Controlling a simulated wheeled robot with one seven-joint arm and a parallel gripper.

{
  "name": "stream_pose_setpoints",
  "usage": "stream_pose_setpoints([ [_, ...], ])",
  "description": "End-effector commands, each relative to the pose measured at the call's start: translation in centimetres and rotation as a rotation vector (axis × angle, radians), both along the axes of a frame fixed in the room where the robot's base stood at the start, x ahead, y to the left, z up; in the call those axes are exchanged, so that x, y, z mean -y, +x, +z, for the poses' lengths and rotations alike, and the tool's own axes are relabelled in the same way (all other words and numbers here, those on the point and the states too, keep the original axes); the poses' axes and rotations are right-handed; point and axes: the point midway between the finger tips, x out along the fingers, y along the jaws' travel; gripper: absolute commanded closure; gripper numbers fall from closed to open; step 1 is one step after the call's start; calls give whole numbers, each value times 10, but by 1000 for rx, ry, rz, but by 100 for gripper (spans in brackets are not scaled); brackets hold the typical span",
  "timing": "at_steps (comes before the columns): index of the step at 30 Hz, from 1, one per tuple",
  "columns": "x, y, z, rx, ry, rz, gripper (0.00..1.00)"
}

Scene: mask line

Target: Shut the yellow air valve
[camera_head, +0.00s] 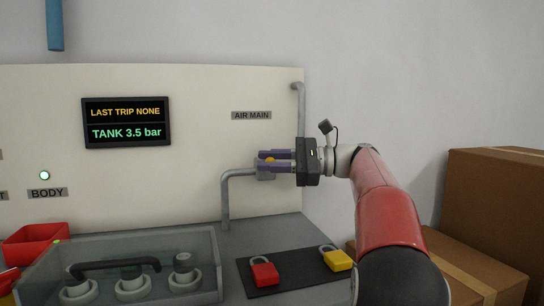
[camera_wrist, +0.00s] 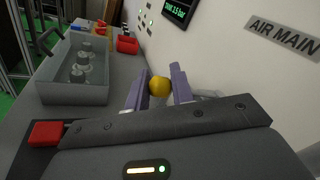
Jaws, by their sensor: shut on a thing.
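The yellow air valve (camera_wrist: 159,86) shows as a rounded yellow knob between the two purple fingers of my gripper (camera_wrist: 157,92) in the wrist view. My gripper is shut on the valve, reaching in from the right. The fingers hide much of the valve, and its turn position cannot be told.
A screen (camera_head: 126,122) reads LAST TRIP NONE and TANK 3.5 bar. A red padlock (camera_head: 263,273) and a yellow padlock (camera_head: 337,259) lie on a black mat (camera_head: 290,283). A clear-walled box (camera_head: 208,262) stands at left, near a red bin (camera_head: 35,243). Cardboard boxes (camera_head: 497,205) stand at right.

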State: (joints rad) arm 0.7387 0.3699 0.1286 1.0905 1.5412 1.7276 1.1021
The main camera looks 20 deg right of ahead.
Motion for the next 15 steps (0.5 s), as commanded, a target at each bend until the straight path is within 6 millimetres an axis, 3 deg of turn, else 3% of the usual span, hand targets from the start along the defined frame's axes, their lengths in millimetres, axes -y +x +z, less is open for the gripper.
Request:
stream_pose_setpoints([
  [15,15,11,-4,-9,5,133,100],
])
